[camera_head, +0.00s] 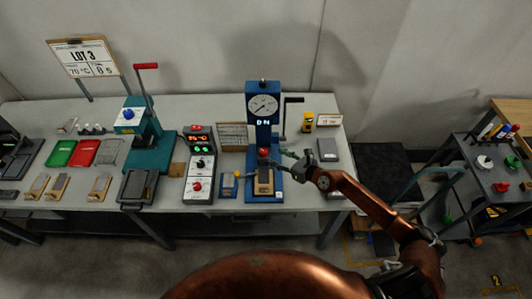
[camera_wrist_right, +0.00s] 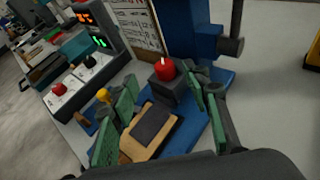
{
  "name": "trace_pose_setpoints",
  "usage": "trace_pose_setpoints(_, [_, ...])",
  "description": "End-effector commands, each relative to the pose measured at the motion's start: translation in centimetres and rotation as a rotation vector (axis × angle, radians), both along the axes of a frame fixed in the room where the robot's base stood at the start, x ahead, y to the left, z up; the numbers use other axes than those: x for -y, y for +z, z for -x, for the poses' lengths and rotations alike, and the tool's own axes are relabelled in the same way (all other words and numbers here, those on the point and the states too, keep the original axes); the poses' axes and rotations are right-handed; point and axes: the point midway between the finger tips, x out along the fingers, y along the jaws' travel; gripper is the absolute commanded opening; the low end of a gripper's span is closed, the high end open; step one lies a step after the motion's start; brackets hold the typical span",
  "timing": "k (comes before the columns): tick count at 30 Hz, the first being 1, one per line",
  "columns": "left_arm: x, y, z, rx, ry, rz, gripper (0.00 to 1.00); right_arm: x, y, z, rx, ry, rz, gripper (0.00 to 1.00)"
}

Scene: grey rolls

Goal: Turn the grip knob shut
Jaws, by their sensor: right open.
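A blue upright press or tester (camera_head: 264,125) with a round dial stands on the bench. A red knob (camera_head: 264,153) sits low on its front, on a dark block; it also shows in the right wrist view (camera_wrist_right: 164,69). A wooden block with a dark top pad (camera_head: 263,181) lies in front of it, also in the wrist view (camera_wrist_right: 152,127). My right gripper (camera_head: 283,162) is by the press's right front. In the wrist view its green-padded fingers (camera_wrist_right: 163,95) are spread apart, with the red knob beyond them. I cannot tell which knob is the grip knob. My left gripper is not in view.
A control box (camera_head: 198,165) with lit displays and its own red knob (camera_head: 197,187) stands left of the press. A small blue block with a yellow knob (camera_head: 236,175) is between them. A crank handle (camera_head: 290,101) sticks out at the press's right. A cart (camera_head: 490,185) stands far right.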

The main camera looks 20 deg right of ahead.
Motion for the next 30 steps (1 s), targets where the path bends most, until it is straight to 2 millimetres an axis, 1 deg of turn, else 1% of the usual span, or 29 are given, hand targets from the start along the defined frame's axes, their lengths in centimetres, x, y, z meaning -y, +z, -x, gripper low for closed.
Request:
trace_pose_setpoints(1, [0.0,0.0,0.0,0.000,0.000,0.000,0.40,0.2,-0.6,-0.2,-0.007,0.011,0.033,0.43])
trace_pose_setpoints(4, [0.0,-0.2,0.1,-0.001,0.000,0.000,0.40,0.1,-1.3,-0.9,-0.011,0.018,0.056,0.43])
trace_pose_setpoints(12, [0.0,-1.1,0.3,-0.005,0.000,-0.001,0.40,-1.9,-2.9,-4.2,-0.009,0.018,0.051,0.43])
trace_pose_setpoints(18, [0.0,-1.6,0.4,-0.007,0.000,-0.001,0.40,-2.8,-3.7,-5.9,-0.012,0.017,0.049,0.43])
trace_pose_setpoints(22, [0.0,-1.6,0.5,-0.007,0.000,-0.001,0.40,-3.0,-3.8,-6.3,-0.011,0.017,0.050,0.43])
trace_pose_setpoints(29, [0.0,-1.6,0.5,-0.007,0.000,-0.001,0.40,-3.1,-3.8,-6.3,-0.011,0.017,0.050,0.43])
trace_pose_setpoints(30, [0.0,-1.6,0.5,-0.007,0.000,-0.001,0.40,-3.1,-3.8,-6.3,-0.011,0.017,0.050,0.40])
